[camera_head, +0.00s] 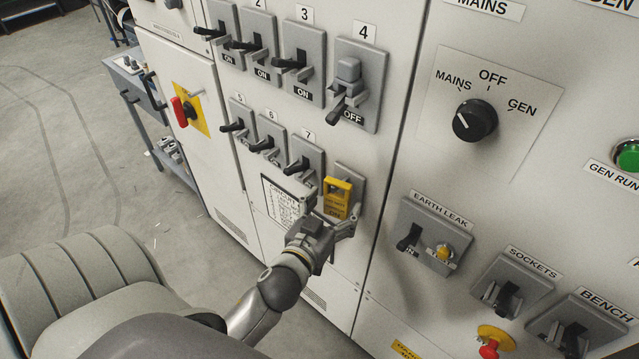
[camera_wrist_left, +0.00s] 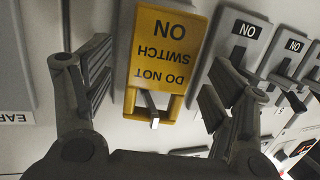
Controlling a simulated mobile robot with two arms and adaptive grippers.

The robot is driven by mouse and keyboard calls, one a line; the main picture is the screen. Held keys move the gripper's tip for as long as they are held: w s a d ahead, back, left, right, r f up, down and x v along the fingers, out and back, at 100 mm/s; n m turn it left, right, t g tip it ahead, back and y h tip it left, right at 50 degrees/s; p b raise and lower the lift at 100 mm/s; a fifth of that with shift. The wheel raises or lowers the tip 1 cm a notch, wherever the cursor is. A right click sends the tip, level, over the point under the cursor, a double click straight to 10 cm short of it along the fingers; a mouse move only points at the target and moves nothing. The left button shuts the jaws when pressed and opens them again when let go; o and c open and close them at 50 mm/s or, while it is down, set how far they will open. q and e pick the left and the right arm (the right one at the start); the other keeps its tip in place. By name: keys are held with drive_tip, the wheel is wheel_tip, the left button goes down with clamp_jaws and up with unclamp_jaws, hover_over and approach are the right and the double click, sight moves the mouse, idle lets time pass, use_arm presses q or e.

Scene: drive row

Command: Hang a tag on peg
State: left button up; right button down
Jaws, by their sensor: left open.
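A yellow tag (camera_head: 337,203) reading "DO NOT SWITCH ON" is at the lower switch row, right of switch 7. In the left wrist view the tag (camera_wrist_left: 160,48) appears upside down. A small metal peg (camera_wrist_left: 152,110) shows in the tag's window and sticks out toward the camera. The tag looks flat against the unit behind it, which it mostly covers. My left gripper (camera_head: 330,215) is open in front of the tag's lower part. In the wrist view its fingers stand apart on either side of the tag, with no visible contact. My right gripper is not in view.
Switch 4 (camera_head: 358,85) sits above, its lever down at OFF. Switch 7 (camera_head: 305,160) is close on the left. The earth leak unit (camera_head: 435,238) and a mains selector knob (camera_head: 475,120) are right. A red handle (camera_head: 184,111) projects at left.

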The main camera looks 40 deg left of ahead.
use_arm(q)
drive_tip(key=v, duration=1.1)
drive_tip(key=s+d+f+m+g+h+b, duration=0.1)
drive_tip(key=s+d+f+g, duration=0.15)
drive_tip(key=f, duration=1.05)
drive_tip(key=s+d+f+m+g+h+b, duration=0.1)
drive_tip(key=s+d+f+g, duration=0.15)
drive_tip(key=f, duration=1.15)
drive_tip(key=s+d+f+m+g+h+b, duration=0.1)
drive_tip(key=s+d+f+g+b, duration=0.15)
drive_tip(key=f, duration=1.05)
drive_tip(key=s+a+f+g, duration=0.2)
drive_tip(key=s+f+g, duration=0.1)
drive_tip(key=s+f, duration=0.7)
drive_tip(key=s+a+f+m+g+b, duration=0.1)
drive_tip(key=s+a+f+g, duration=0.2)
drive_tip(key=s+f, duration=0.7)
drive_tip(key=shift+a+m+g+b, duration=0.25)
drive_tip(key=shift+m+g+b, duration=0.05)
drive_tip(key=shift+g, duration=0.45)
